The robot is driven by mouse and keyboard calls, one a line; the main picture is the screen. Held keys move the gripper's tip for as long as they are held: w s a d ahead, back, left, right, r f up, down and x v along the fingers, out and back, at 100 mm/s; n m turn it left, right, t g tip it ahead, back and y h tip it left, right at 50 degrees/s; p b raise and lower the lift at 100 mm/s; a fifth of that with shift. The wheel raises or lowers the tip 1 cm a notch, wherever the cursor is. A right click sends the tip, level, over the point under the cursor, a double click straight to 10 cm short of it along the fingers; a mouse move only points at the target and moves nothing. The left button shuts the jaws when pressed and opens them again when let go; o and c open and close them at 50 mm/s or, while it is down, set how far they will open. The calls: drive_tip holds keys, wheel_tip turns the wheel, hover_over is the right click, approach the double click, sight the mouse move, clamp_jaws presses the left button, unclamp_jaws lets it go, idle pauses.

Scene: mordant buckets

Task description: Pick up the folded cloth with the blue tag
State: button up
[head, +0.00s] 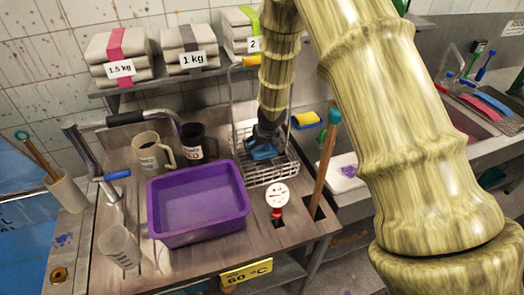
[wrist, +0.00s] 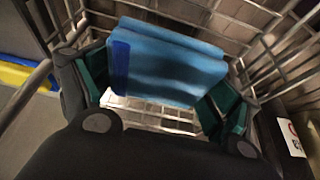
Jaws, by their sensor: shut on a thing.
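The folded cloth (wrist: 165,62) is light blue with a darker blue tag (wrist: 120,68) at its left end in the wrist view. It also shows in the head view (head: 262,153), low at the end of my arm. My gripper (wrist: 160,95) is shut on the cloth, with a teal-padded finger at each side of it. In the head view my gripper (head: 264,140) points down inside the wire basket (head: 272,176). The basket's wire floor shows below the cloth in the wrist view. The cloth's underside is hidden.
A purple tub (head: 198,200) stands left of the basket. A dial thermometer (head: 277,194) and a wooden-handled tool (head: 325,160) stand at the right. Two mugs stand behind the tub. Weight-labelled stacks (head: 120,58) sit on a shelf behind. Basket wires surround my gripper.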

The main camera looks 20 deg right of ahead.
sight(262, 146)
drive_tip(key=shift+r+p, duration=0.45)
drive_tip(key=shift+r, duration=3.1)
